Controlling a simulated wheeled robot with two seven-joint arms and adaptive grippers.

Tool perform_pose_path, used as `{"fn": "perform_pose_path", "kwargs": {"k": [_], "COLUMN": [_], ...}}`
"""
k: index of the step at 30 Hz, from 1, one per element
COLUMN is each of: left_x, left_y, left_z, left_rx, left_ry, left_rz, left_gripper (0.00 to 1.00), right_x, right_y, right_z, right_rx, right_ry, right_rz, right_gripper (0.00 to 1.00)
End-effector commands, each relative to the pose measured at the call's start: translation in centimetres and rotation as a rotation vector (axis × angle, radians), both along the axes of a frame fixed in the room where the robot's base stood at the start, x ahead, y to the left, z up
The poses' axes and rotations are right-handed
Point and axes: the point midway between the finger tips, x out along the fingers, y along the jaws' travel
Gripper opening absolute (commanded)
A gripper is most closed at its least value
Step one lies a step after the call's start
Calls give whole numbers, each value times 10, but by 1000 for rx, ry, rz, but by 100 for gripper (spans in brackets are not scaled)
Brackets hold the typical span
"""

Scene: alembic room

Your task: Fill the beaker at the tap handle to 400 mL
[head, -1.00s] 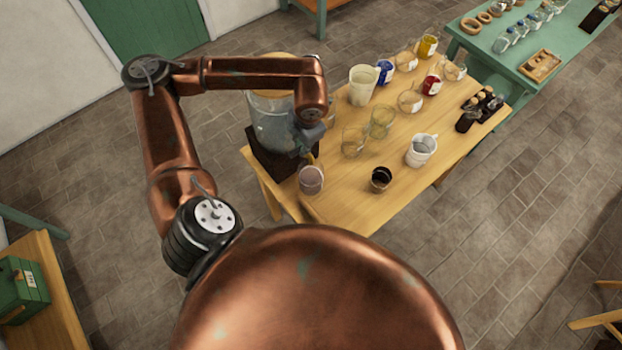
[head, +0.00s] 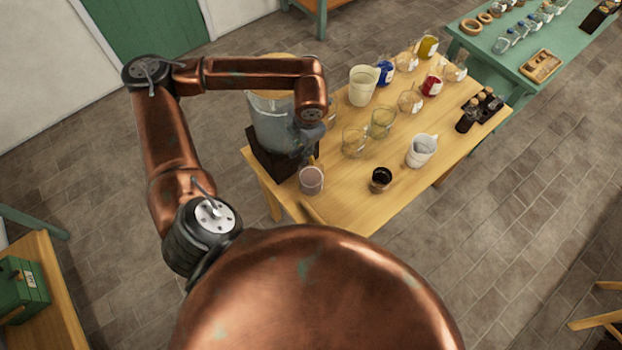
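A large glass dispenser (head: 268,125) with a wooden lid stands on a dark block (head: 270,163) at the table's left end. A small brass-coloured part, which looks like the tap (head: 311,159), shows at its front. A glass beaker (head: 311,181) stands upright just in front of and below the tap. It looks greyish-pink inside; its level and marks are too small to read. My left gripper (head: 309,138) is at the dispenser's front, just above the tap. Its fingers are small and partly hidden by the wrist, so I cannot tell their opening or contact. My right gripper is out of view.
The wooden table (head: 350,205) also holds a white jug (head: 421,151), a small dark cup (head: 381,179), a cream pitcher (head: 362,86), several glass beakers and coloured jars, and a dark bottle rack (head: 481,109). A green table (head: 515,75) stands behind at right.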

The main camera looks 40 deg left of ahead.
Motion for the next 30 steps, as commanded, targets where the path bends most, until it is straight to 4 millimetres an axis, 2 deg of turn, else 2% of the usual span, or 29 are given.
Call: {"fn": "perform_pose_path", "kwargs": {"k": [5,14,26,27,30], "left_x": [0,0,2,2,2], "left_y": [0,1,3,3,3], "left_z": [0,0,1,2,2], "left_rx": [1,2,6,6,6], "left_ry": [-1,-1,-5,-5,-5], "left_rz": [1,2,5,5,5], "left_gripper": [31,51,51,42,44], "right_x": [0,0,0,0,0], "right_y": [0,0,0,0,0], "right_z": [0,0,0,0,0], "right_rx": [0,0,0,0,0], "right_ry": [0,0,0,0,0], "right_rz": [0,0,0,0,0], "right_gripper": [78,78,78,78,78]}}
